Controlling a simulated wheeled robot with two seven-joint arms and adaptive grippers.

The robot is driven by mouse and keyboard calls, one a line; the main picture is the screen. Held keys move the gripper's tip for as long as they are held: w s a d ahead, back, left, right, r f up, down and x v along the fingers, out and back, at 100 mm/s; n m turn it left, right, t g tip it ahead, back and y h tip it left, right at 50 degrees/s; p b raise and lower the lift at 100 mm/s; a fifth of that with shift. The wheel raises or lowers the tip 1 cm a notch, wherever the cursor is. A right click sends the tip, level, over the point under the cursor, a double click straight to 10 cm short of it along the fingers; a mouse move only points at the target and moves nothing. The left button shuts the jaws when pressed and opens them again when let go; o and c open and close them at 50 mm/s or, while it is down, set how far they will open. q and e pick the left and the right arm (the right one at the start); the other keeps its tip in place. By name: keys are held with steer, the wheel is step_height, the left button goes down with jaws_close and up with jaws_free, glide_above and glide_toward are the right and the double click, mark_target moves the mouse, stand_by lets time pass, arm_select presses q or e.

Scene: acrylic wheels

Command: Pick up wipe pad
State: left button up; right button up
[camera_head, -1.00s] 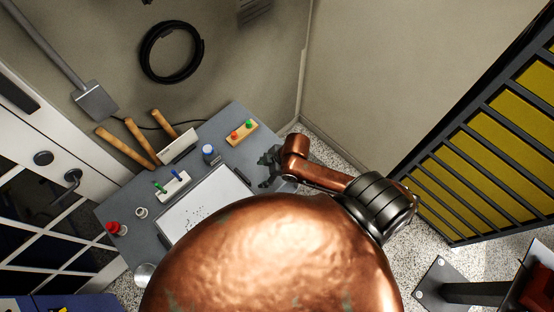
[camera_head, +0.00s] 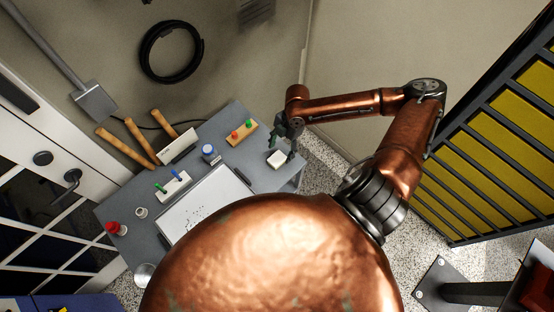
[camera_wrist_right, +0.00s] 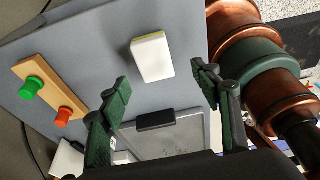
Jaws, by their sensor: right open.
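The wipe pad (camera_head: 277,159) is a small white block with a yellowish-green underside edge, lying on the grey table near its right end. In the right wrist view the pad (camera_wrist_right: 152,57) lies flat beyond the fingertips, roughly between them in line. My right gripper (camera_head: 287,135) is beside and above the pad in the head view. In the right wrist view my right gripper (camera_wrist_right: 160,90) is open, with its two dark green fingers wide apart and nothing between them. My left gripper is not in view.
A wooden block with red and green buttons (camera_head: 242,131) stands behind the pad. A whiteboard (camera_head: 205,203) with dark specks lies to the left. A blue-capped bottle (camera_head: 209,152) and a marker holder (camera_head: 173,186) stand beyond it. Bare grey table surrounds the pad.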

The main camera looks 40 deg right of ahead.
mark_target(277, 158)
steer(key=x, duration=0.5)
steer(key=shift+w+d+f, duration=0.25)
steer(key=shift+w+f, duration=0.05)
steer(key=shift+w, duration=0.05)
steer(key=shift+c, duration=0.7)
steer(key=c, duration=1.1)
